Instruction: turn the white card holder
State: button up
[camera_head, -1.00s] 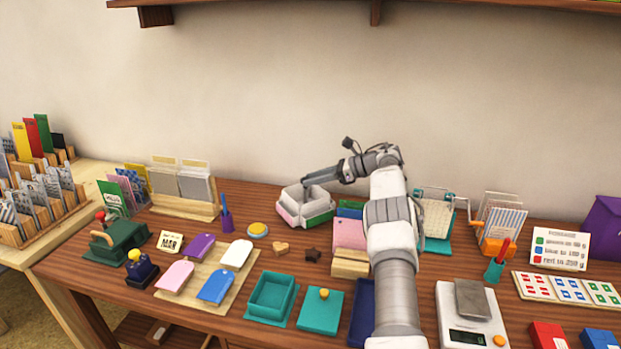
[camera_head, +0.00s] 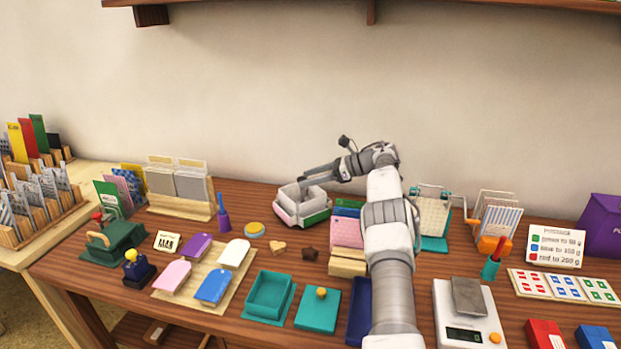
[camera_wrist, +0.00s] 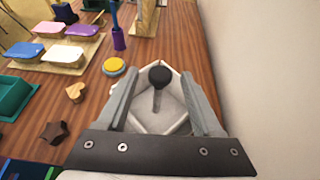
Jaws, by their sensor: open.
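The white card holder (camera_head: 290,218) stands upright at the back middle of the table, with pink and green on its outer sides. In the wrist view the holder (camera_wrist: 150,127) shows as a pale open box with a dark round knob on a stalk at its middle. My gripper (camera_head: 305,183) reaches in from the right, low over the holder. In the wrist view the fingers of my gripper (camera_wrist: 160,85) are apart, one on each side of the knob and holding nothing. I cannot tell whether they touch the holder.
A yellow-topped round pad (camera_head: 254,229), a wooden heart (camera_head: 277,247) and a brown star (camera_head: 310,254) lie in front of the holder. A pink card (camera_head: 346,233) stands in a rack to the right. A purple pen stand (camera_head: 223,219) is at left. The wall is close behind.

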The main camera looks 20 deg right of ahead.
jog(key=p+v, duration=0.7)
jog(key=v, duration=0.5)
jog(key=shift+r, duration=0.1)
jog(key=shift+s+a, duration=0.1)
dwell(0.3)
